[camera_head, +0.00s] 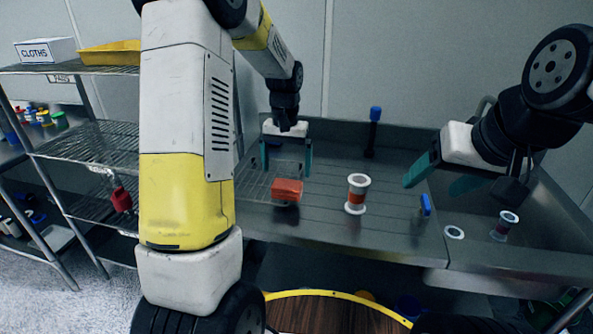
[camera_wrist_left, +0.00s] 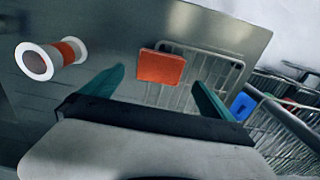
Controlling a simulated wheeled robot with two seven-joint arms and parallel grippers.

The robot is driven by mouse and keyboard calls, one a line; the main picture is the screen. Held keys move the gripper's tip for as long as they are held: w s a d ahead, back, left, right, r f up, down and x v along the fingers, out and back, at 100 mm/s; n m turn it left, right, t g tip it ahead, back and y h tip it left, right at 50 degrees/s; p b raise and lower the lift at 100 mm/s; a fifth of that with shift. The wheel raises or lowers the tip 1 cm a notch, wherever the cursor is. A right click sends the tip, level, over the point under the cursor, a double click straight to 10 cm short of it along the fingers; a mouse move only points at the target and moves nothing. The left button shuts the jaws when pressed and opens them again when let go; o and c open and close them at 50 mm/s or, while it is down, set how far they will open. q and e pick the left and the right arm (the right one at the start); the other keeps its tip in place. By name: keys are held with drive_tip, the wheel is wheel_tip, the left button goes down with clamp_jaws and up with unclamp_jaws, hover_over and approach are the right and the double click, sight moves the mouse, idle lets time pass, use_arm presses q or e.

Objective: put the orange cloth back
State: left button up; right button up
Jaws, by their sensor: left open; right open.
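The orange cloth (camera_head: 287,190) is a small folded block on the metal counter, at the edge of a wire rack. In the left wrist view the cloth (camera_wrist_left: 161,67) lies ahead of and between the two teal fingers. My left gripper (camera_head: 287,160) is open and empty, above and just behind the cloth in the head view, apart from it as far as I can tell. My right gripper (camera_head: 437,180) is open and empty over the right part of the counter. A white box marked CLOTHS (camera_head: 46,50) stands on the top shelf at the far left.
A white spool-shaped sifter with an orange band (camera_head: 357,194) stands right of the cloth. A second spool (camera_head: 505,226) and a white ring (camera_head: 454,233) are farther right. A yellow tray (camera_head: 110,53) is beside the box. A blue-handled object (camera_head: 426,205) stands near the counter's front.

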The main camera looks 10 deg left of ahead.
sight(287, 184)
use_arm(q)
drive_tip(key=s+r+t+h, duration=0.1)
drive_tip(key=s+r+t, duration=0.2)
drive_tip(key=s+r, duration=0.9)
drive_tip(key=s+d+r+t+h, duration=0.1)
drive_tip(key=s+d+r+t, duration=0.1)
drive_tip(key=s, duration=1)
drive_tip(key=shift+r+t, duration=0.6)
drive_tip(key=shift+r, duration=0.1)
